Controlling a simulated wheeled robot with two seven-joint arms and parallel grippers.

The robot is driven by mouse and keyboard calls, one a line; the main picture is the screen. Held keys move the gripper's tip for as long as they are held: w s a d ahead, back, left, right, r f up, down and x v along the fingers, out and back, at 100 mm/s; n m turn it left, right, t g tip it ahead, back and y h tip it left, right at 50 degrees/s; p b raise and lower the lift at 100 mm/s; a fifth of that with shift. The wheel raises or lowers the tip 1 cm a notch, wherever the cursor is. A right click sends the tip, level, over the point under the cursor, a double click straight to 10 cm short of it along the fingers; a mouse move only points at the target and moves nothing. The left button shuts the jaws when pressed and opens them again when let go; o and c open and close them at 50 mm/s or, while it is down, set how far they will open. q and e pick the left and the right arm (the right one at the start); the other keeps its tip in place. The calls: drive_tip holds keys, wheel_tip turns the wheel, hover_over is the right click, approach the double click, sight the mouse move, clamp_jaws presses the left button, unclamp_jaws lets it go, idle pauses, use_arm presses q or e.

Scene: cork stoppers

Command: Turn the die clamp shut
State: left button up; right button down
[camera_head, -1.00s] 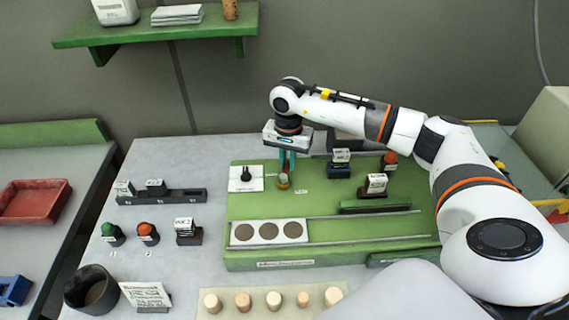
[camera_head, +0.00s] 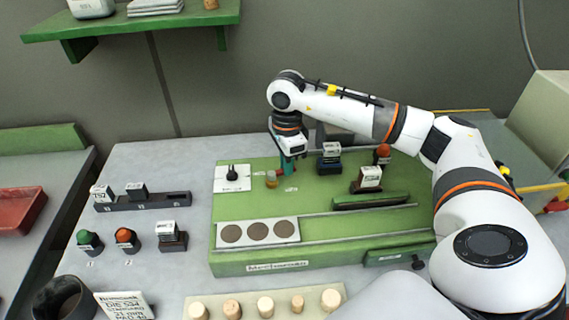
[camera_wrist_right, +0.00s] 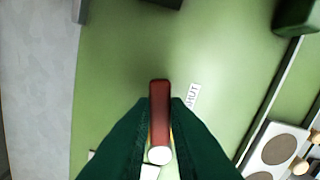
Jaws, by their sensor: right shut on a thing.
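The die clamp shows in the right wrist view as a red handle (camera_wrist_right: 159,112) with a pale round end. A small yellowish post (camera_head: 271,179) stands on the green board (camera_head: 240,205) beside my gripper in the head view; the red handle is not clear there. My right gripper (camera_head: 288,170) points down over the board's back part. Its dark green fingers (camera_wrist_right: 158,135) are shut around the red handle. A white label reading SHUT (camera_wrist_right: 192,95) lies just right of the handle, apart from it. My left gripper is not in view.
A black switch on a white plate (camera_head: 232,177) is left of the clamp. Labelled blocks (camera_head: 329,160) and (camera_head: 368,179) and a red button (camera_head: 382,152) stand to the right. A white plate with three brown discs (camera_head: 258,232) lies in front, then several corks (camera_head: 265,306).

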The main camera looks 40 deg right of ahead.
drive_tip(key=shift+s+a+m+b, duration=0.1)
drive_tip(key=shift+s+m+b, duration=0.15)
drive_tip(key=shift+m, duration=0.5)
drive_tip(key=shift+s+a+m+b, duration=0.1)
drive_tip(key=shift+s+m+b, duration=0.15)
drive_tip(key=shift+m, duration=0.5)
drive_tip(key=shift+r, duration=0.1)
drive_tip(key=c, duration=1.4)
unclamp_jaws()
wheel_tip(320, 180, up, 12)
drive_tip(key=b, duration=0.1)
